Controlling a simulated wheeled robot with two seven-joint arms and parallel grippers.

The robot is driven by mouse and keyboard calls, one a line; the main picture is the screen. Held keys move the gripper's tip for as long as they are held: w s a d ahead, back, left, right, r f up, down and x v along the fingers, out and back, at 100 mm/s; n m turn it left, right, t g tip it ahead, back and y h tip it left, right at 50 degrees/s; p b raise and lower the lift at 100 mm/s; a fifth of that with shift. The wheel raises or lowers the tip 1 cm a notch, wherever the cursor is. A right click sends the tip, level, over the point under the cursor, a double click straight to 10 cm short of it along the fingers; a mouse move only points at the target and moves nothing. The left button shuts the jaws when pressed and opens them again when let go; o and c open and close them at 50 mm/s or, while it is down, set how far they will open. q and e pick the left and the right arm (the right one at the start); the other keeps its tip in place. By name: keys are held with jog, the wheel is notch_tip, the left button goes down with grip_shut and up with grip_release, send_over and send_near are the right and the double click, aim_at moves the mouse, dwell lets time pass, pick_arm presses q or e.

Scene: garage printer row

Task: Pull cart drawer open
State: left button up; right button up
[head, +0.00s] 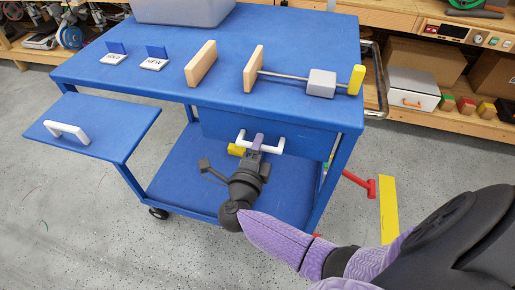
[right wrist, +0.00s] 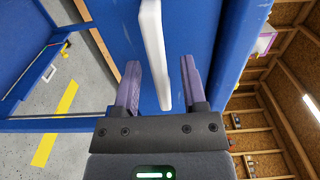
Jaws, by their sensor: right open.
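The blue cart (head: 215,90) stands in front of me. Its drawer front (head: 305,138), under the right part of the top, looks flush with the frame. A white bar handle (head: 272,149) is fixed across it. My right gripper (head: 257,142) is at the handle's middle, with its jaws open. In the right wrist view the handle (right wrist: 152,40) runs between the two purple fingers of my right gripper (right wrist: 160,75), with a gap visible on each side. The blue drawer front (right wrist: 190,25) lies behind it. My left gripper is not in view.
A blue panel with a white handle (head: 66,131) sticks out at the cart's left. On top are a grey bin (head: 185,10), small signs, wooden blocks and a rod with a grey block (head: 321,83). A red tool (head: 358,184) and yellow strip (head: 389,205) are at right.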

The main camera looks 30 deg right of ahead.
jog(key=shift+w+d, duration=0.2)
jog(key=shift+d, duration=0.1)
grip_shut()
jog(key=shift+f, duration=0.1)
dwell(1.1)
